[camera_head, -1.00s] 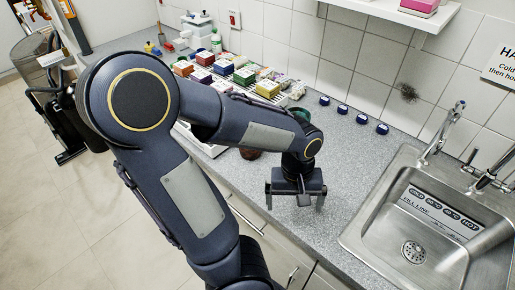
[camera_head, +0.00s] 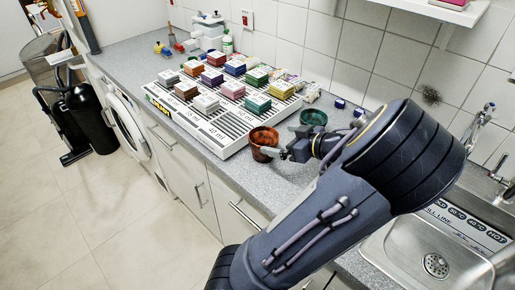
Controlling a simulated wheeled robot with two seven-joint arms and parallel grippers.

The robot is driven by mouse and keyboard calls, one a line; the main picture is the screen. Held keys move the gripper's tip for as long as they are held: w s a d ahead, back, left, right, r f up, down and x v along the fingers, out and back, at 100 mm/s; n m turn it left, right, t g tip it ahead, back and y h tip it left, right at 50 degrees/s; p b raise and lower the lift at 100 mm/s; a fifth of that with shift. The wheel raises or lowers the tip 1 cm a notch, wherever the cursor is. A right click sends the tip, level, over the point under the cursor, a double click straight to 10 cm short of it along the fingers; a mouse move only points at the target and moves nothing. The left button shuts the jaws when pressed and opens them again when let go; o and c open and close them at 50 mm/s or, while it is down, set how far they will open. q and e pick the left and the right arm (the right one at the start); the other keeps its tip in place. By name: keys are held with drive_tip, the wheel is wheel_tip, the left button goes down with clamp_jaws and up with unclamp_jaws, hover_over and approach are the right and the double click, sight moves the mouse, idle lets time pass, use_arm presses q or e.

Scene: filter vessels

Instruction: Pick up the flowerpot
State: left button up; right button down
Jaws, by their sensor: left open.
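A reddish-brown flowerpot (camera_head: 262,138) stands upright on the grey counter, just right of the white slotted tray. My left gripper (camera_head: 279,145) is at the pot's right side, with its jaws open and pointing left toward it. A finger overlaps the pot's lower right edge in the picture; I cannot tell whether it touches or whether the pot is between the fingers. A dark green pot (camera_head: 313,117) stands behind the gripper, partly hidden by it. My right gripper is not in view.
The white tray (camera_head: 160,101) holds several coloured boxes, close to the brown pot's left. The steel sink (camera_head: 406,262) is at the right, partly behind my arm. The tiled wall bounds the back. Some counter (camera_head: 234,174) is bare in front of the pot.

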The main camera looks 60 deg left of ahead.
sight(254, 136)
use_arm(q)
drive_tip(key=p+x, duration=0.1)
drive_tip(key=x, duration=0.6)
drive_tip(key=shift+s+a+f, duration=0.1)
drive_tip(key=shift+s+f, duration=0.15)
drive_tip(key=shift+f, duration=0.05)
drive_tip(key=shift+c, duration=0.4)
drive_tip(key=c, duration=0.9)
drive_tip(key=shift+r, duration=0.1)
